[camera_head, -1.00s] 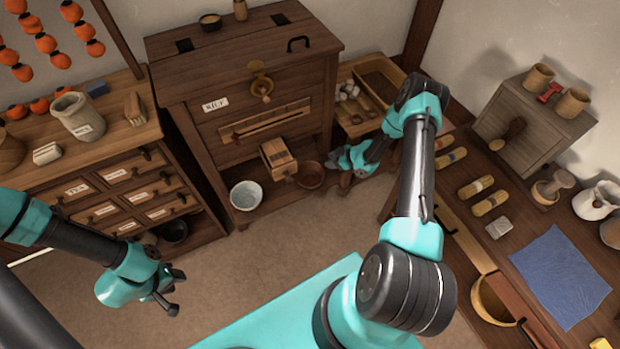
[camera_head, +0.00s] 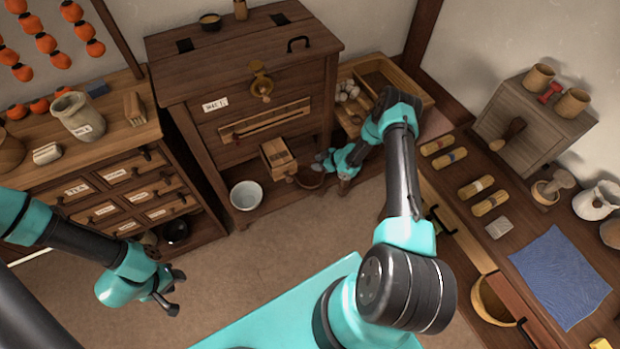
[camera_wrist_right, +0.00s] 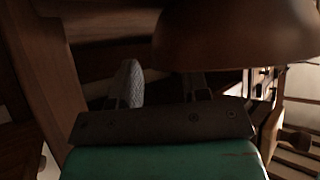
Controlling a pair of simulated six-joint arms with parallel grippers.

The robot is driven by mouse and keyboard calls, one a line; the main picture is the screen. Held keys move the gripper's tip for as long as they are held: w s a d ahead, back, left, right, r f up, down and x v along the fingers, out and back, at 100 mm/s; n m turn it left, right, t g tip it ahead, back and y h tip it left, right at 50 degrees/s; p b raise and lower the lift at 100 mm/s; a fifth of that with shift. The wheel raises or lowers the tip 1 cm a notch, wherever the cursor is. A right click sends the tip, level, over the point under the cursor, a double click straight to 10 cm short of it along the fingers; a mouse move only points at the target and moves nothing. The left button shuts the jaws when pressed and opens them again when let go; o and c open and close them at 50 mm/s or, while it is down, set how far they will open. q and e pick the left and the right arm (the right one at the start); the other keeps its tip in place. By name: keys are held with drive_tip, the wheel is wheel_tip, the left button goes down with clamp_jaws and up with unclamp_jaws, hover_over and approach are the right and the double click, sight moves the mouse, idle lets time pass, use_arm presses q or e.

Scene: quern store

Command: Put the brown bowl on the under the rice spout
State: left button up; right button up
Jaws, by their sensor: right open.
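The brown bowl (camera_head: 309,178) sits on the low shelf of the wooden rice cabinet, just right of the wooden box spout (camera_head: 279,156). A white bowl (camera_head: 246,195) stands on the same shelf, left of and below the spout. My right gripper (camera_head: 325,166) is open at the brown bowl's right side and partly covers it. In the right wrist view the bowl (camera_wrist_right: 235,38) looms large above and in front of the fingers (camera_wrist_right: 163,88); I cannot tell whether its rim is between them. My left gripper (camera_head: 176,292) hangs open and empty over the floor.
The cabinet (camera_head: 215,130) rises behind the bowls. A wooden tray (camera_head: 385,80) and stones (camera_head: 347,91) lie behind my right arm. A drawer chest (camera_head: 110,185) stands left, a workbench with a blue cloth (camera_head: 562,277) right. The floor (camera_head: 260,265) before the cabinet is clear.

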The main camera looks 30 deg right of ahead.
drive_tip(key=shift+w+a+f, duration=0.4)
drive_tip(key=shift+f, duration=0.05)
drive_tip(key=shift+c, duration=0.3)
clamp_jaws()
